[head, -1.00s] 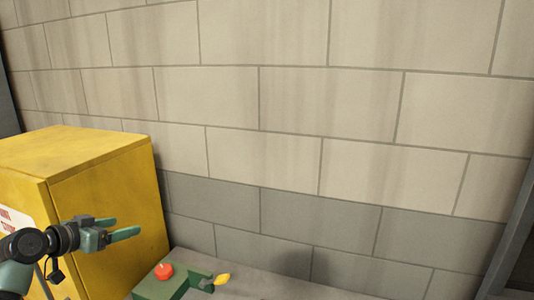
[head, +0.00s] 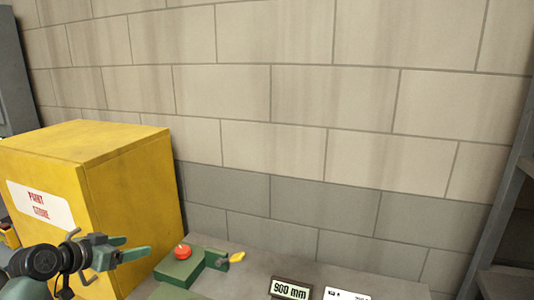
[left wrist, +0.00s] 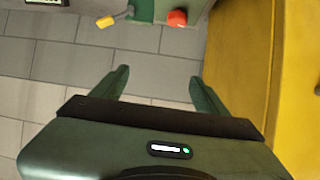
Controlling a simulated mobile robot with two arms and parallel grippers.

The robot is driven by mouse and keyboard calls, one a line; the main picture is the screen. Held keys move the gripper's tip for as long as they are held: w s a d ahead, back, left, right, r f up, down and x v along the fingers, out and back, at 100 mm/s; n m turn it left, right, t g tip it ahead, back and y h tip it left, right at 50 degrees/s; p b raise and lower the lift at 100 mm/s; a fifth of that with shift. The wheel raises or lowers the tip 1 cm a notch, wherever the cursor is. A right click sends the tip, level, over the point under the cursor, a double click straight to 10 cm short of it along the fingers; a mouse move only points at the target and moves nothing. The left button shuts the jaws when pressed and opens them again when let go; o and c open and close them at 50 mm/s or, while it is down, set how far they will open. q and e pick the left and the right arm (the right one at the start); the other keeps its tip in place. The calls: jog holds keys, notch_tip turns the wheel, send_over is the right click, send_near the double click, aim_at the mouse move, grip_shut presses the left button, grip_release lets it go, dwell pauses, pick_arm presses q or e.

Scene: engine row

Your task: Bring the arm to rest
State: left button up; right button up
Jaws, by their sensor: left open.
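My left gripper (head: 135,247) is at the lower left of the head view, in front of the yellow cabinet. Its two green fingers are apart with nothing between them. My right gripper is not in view.
A yellow paint store cabinet (head: 125,185) stands close by at the left; it also fills the right of the wrist view (left wrist: 245,60). A green device with a red knob (head: 183,251) and yellow-tipped lever (head: 237,257) sits on a grey top. A display (head: 290,289) reads 900 mm.

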pick_arm(q)
jog(key=s+d+f+g+y, duration=0.1)
jog(key=s+d+f+g, duration=0.1)
jog(key=s+d+f, duration=0.6)
jog(key=s+d+f+g+y, duration=0.1)
jog(key=s+d+f+g, duration=0.25)
jog(key=s+f, duration=0.7)
jog(key=s+d+f+n+g+y, duration=0.1)
jog(key=s+d, duration=0.1)
jog(key=s, duration=0.9)
jog(key=s+d+f+n+g+y, duration=0.1)
jog(key=s+d+f+n, duration=0.1)
jog(key=s, duration=0.8)
jog(key=s+f+g+b, duration=0.25)
jog(key=f+b, duration=1.05)
jog(key=f, duration=2.8)
jog(key=s+a+f+b, duration=0.1)
jog(key=s+f+b, duration=0.3)
jog(key=s+f, duration=0.4)
jog(key=s+a+f+b, duration=0.1)
jog(key=s+f+b, duration=0.4)
jog(key=f, duration=1)
jog(key=s, duration=0.3)
jog(key=shift+s+a+m+y, duration=0.3)
jog(key=shift+s+a+m, duration=0.05)
jog(key=shift+m, duration=0.05)
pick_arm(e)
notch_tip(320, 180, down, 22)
